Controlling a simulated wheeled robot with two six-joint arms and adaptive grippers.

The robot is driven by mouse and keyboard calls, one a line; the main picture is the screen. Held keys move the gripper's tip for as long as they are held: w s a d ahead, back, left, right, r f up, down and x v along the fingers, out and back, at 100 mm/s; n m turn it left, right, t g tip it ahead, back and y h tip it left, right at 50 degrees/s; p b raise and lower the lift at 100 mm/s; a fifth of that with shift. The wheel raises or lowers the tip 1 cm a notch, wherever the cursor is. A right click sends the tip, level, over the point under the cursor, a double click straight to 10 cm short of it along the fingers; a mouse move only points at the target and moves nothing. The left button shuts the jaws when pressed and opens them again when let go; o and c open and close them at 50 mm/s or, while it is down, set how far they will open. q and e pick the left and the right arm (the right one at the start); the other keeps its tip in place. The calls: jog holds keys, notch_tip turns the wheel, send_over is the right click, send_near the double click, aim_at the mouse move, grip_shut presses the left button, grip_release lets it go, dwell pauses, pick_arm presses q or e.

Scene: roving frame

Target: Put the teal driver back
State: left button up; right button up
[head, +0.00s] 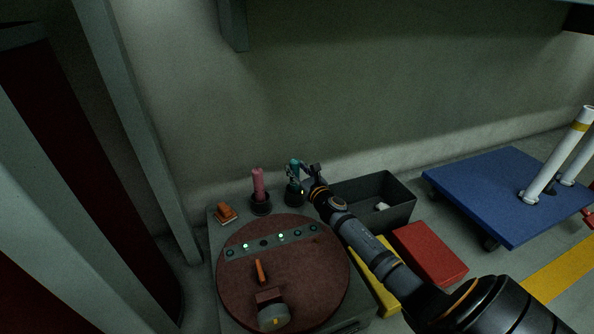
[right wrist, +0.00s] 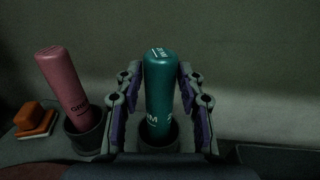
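The teal driver (right wrist: 159,95) stands upright with its lower end in a dark round holder (right wrist: 158,136). In the head view the teal driver (head: 294,166) shows at the back edge of the workbench, partly hidden by my gripper. My right gripper (right wrist: 160,78) is at the driver, one finger on each side, with narrow gaps between the pads and the handle. It is open and not closed on the driver. In the head view my right gripper (head: 303,174) reaches in from the lower right. My left gripper is out of view.
A pink driver (head: 258,184) stands in a second dark holder (head: 261,208) just left. An orange block (head: 225,212) lies further left. A round brown turntable (head: 315,275) is in front. A dark open bin (head: 402,213), a red box (head: 430,252) and a blue cart (head: 480,200) stand right.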

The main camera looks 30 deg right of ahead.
jog(key=shift+o, duration=1.3)
jog(key=shift+s+f, duration=0.1)
jog(key=shift+s, duration=0.25)
jog(key=s+a, duration=0.1)
jog(key=s, duration=1)
jog(key=shift+s+a, duration=0.15)
